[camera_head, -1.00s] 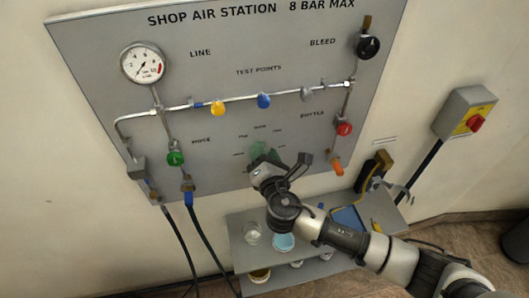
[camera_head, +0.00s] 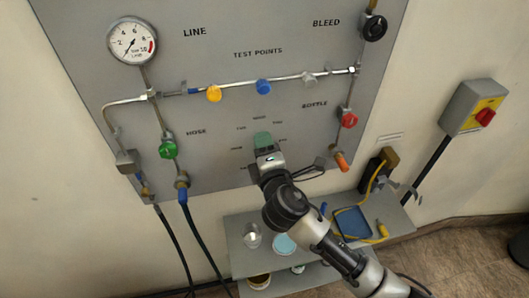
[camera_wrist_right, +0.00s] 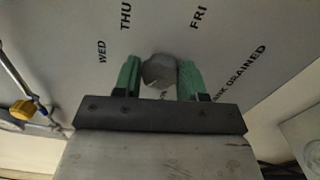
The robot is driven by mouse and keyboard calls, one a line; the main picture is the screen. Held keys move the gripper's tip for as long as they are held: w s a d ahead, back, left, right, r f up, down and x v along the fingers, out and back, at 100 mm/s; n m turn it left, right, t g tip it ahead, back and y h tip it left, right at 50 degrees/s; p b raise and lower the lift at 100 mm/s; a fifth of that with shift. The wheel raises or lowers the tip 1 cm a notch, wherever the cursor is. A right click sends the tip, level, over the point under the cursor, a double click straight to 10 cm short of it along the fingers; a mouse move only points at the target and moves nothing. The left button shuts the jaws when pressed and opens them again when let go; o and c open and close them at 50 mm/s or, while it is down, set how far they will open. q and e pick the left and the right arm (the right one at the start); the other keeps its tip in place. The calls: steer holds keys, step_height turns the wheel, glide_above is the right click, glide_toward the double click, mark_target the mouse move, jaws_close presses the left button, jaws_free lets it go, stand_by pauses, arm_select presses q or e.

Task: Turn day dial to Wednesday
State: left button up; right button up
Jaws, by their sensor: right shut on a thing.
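The day dial (camera_wrist_right: 160,71) is a small grey knob on the panel, seen in the right wrist view with the printed days WED, THU and FRI around it. My right gripper (camera_wrist_right: 161,75) has green fingers on both sides of the dial and is shut on it. I cannot make out a pointer or which day the dial marks. In the head view my right gripper (camera_head: 263,140) reaches up to the lower middle of the panel, among the small day labels, and hides the dial. My left gripper is not in view.
The panel (camera_head: 215,60) also carries a gauge (camera_head: 133,42), yellow (camera_head: 214,93) and blue (camera_head: 263,87) test points, a green hose knob (camera_head: 168,149), a red bottle knob (camera_head: 348,119) and a black bleed knob (camera_head: 375,27). A grey shelf (camera_head: 235,228) with jars stands below.

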steer(key=m+b, duration=0.1)
steer(key=m, duration=0.2)
steer(key=m+b, duration=0.1)
steer(key=m, duration=0.3)
steer(key=m+b, duration=0.1)
steer(key=m, duration=0.2)
steer(key=shift+f, duration=0.3)
steer(key=shift+m, duration=0.4)
steer(key=o, duration=0.9)
steer(key=shift+r, duration=0.1)
steer(key=shift+o, duration=0.2)
steer(key=shift+s, duration=0.15)
